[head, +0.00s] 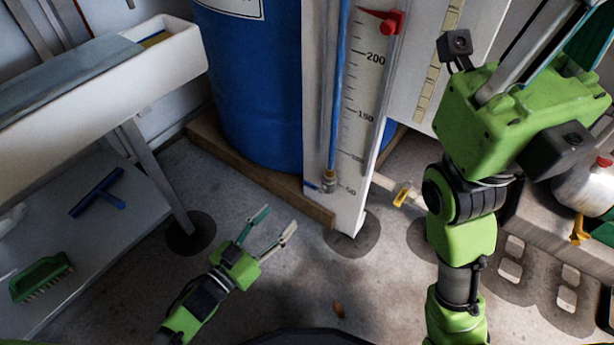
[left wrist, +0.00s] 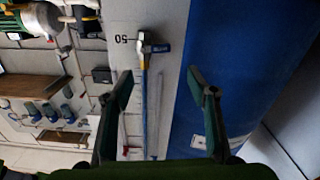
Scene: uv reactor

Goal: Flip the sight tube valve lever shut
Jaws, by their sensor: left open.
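The sight tube (head: 340,80) is a blue-filled upright tube on a white scale board (head: 357,140) in front of a blue drum. Its valve (head: 328,181) sits at the tube's foot, near the 50 mark, with a small blue lever (head: 312,186) pointing left. In the left wrist view the valve (left wrist: 147,44) and blue lever (left wrist: 162,47) show beyond the fingertips, slightly left of centre. My left gripper (head: 279,220) is open and empty, below and left of the valve, apart from it; its fingers also frame the left wrist view (left wrist: 160,82).
The blue drum (head: 255,90) stands on a wooden base (head: 250,165) behind the valve. A yellow-handled valve (head: 402,195) is on a pipe to the right. A shelf (head: 100,230) with a green brush (head: 40,279) is at left. Floor between shelf and board is clear.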

